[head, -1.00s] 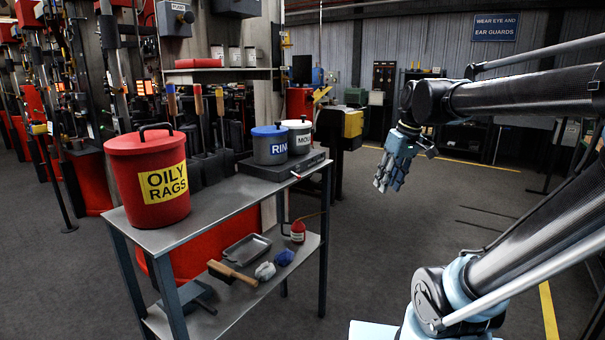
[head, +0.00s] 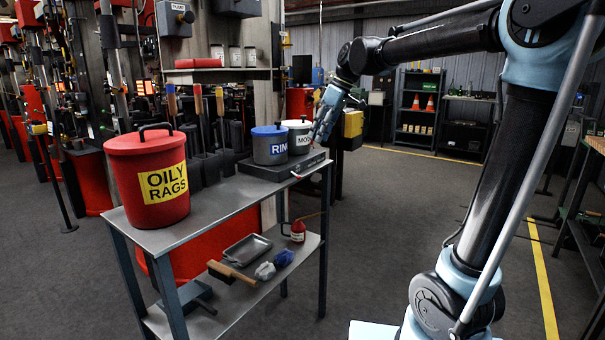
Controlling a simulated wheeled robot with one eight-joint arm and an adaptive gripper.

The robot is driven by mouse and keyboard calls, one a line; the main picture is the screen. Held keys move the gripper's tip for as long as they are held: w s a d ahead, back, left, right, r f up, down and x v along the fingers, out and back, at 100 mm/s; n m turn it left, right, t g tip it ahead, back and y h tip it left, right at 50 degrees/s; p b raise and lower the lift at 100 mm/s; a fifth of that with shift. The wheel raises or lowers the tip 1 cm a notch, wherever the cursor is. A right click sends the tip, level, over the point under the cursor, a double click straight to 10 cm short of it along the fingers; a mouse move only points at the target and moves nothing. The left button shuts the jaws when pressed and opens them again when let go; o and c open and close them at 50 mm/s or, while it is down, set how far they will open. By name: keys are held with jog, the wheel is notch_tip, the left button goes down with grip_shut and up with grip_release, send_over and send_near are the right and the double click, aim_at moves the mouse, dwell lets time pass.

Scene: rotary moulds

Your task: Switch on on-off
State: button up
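No label reading on-off is legible in the head view. A flat dark unit (head: 283,172) lies on the far end of the metal table, and a small red-and-white part (head: 297,174), perhaps a switch lever, shows at its front edge. Its position is too small to read. My gripper (head: 320,130) hangs fingers down at the unit's right end, beside the white pot. I cannot tell whether it touches anything or how far its fingers are apart.
A red OILY RAGS bin (head: 147,178) stands on the near end of the metal table (head: 226,203). The floor right of the table is open.

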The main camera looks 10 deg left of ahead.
aim_at(295, 175)
jog(key=x, duration=1.5)
jog(key=shift+s, duration=0.1)
jog(key=shift+c, duration=0.6)
grip_shut()
